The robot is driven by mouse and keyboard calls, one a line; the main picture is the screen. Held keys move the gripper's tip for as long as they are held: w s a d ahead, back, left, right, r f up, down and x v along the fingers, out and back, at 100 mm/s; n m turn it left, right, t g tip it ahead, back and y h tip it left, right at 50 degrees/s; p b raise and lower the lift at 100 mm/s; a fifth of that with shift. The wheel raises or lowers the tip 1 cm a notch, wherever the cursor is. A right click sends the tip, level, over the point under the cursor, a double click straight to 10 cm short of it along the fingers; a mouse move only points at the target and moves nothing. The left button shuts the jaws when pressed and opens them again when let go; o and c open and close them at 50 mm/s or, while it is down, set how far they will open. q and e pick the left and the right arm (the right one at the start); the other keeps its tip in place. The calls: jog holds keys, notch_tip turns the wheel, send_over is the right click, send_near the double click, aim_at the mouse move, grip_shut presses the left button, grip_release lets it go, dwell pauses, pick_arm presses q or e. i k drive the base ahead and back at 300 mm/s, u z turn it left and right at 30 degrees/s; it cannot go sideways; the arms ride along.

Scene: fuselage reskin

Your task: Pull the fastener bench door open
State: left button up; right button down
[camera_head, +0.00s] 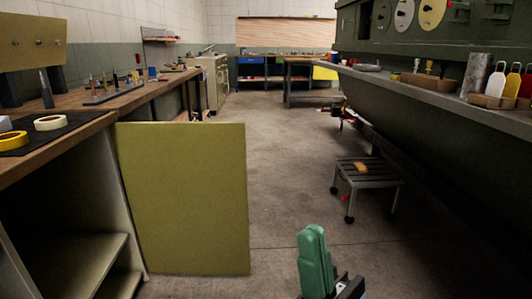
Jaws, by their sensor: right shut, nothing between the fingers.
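The fastener bench door (185,200) is a flat olive-yellow panel. It stands swung out from the front of the wooden-topped bench (62,150), reaching into the aisle. The bench's open inside shows shelves (85,262) to the left of the door. My right gripper (314,240), with green fingers, is at the bottom of the view, right of the door and apart from it. Its fingers are shut with nothing between them. My left gripper is not in view. No handle shows on the visible face of the door.
A small grey step stool (368,178) on casters stands in the aisle at right, with a tan block on top. The dark green fuselage (440,130) runs along the right side. The concrete floor (275,165) between door and stool is clear.

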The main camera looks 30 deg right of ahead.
aim_at(185, 183)
jog(key=z, duration=0.45)
jog(key=i, duration=1.25)
jog(key=u, duration=0.7)
